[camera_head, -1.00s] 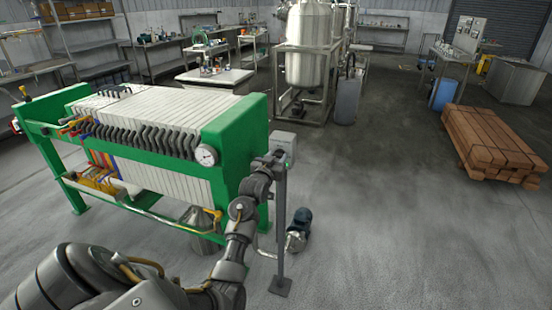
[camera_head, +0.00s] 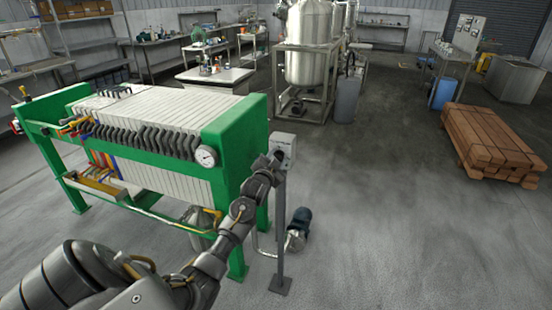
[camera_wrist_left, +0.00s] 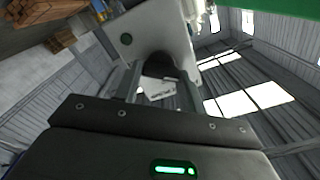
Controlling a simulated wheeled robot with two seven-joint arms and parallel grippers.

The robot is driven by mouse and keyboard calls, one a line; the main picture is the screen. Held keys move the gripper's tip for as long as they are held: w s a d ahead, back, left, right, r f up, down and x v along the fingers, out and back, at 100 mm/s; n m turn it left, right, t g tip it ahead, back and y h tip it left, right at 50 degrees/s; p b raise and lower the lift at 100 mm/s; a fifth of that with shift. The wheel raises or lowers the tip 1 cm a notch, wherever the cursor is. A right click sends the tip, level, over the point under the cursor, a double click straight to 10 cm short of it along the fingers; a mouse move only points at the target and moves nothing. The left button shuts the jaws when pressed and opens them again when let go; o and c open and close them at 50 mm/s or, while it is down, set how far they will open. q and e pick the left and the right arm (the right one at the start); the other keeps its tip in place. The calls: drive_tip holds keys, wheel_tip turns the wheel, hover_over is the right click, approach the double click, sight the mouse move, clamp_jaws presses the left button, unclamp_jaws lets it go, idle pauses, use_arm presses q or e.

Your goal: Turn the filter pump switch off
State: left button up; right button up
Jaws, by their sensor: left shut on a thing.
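The filter pump switch box (camera_head: 284,142) is a small grey box on top of a thin grey post beside the green filter press. My left gripper (camera_head: 278,157) is at the face of this box. In the left wrist view the pale switch box (camera_wrist_left: 155,22) fills the top middle, with a round dark green button or lamp on its face. A dark knob (camera_wrist_left: 160,64) on the box lies between the fingers of my left gripper (camera_wrist_left: 161,82), which is shut on it. The knob's exact setting cannot be read. My right gripper is not in view.
The green filter press (camera_head: 235,125) with its gauge stands directly left of the post. A small motor pump (camera_head: 299,228) sits on the floor by the post. Stacked brown timber (camera_head: 490,145) lies at the right. The floor between is clear.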

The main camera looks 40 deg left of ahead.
use_arm(q)
drive_tip(key=m+p, duration=0.1)
drive_tip(key=m, duration=0.4)
drive_tip(key=shift+m, duration=0.4)
drive_tip(key=m, duration=0.4)
drive_tip(key=shift+f+m+p, duration=0.15)
drive_tip(key=shift+m+p, duration=0.15)
drive_tip(key=shift+p, duration=0.1)
drive_tip(key=shift+m, duration=0.3)
drive_tip(key=o, duration=1)
drive_tip(key=shift+d, duration=0.1)
drive_tip(key=b+v, duration=0.2)
drive_tip(key=v, duration=0.8)
drive_tip(key=shift+s+d, duration=0.15)
drive_tip(key=shift+s, duration=0.2)
